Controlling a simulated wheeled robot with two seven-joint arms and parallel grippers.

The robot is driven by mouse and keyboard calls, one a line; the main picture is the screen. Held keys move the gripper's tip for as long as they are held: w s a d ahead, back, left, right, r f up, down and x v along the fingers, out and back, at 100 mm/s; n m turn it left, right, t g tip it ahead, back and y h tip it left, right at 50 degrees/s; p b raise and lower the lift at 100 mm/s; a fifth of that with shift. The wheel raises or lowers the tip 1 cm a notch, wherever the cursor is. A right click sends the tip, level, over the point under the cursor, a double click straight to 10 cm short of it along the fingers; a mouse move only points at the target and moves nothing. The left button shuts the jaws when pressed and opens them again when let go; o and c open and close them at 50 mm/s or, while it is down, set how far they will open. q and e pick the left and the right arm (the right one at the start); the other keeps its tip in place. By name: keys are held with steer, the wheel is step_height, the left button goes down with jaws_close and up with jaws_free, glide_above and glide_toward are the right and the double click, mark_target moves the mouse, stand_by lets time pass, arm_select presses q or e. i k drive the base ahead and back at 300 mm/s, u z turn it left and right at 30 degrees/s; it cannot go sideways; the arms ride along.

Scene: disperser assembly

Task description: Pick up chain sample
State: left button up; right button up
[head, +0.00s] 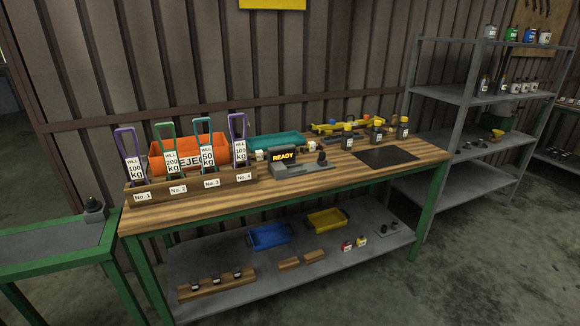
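No loose chain that I can make out shows in the head view, and the small items are too small to tell apart. A wooden rack (190,188) labelled No. 1 to No. 4 stands at the left of the workbench. It holds upright coloured loops with white load tags: a purple one (122,136), a green one (159,131), a teal one (201,125) and another purple one (246,125). The tags read WLL 100, 200, 50 and 100 kg. Neither of my grippers is in view.
Behind the rack are an orange reject bin (185,143) and a teal tray (275,142). A grey device (300,169) reads READY, with a dark mat (389,157) to its right.

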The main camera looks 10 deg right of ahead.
mark_target(259, 156)
steer(key=z, duration=2.15)
steer(key=i, duration=2.4)
steer(key=u, duration=4.2)
steer(key=i, duration=0.1)
steer(key=z, duration=0.3)
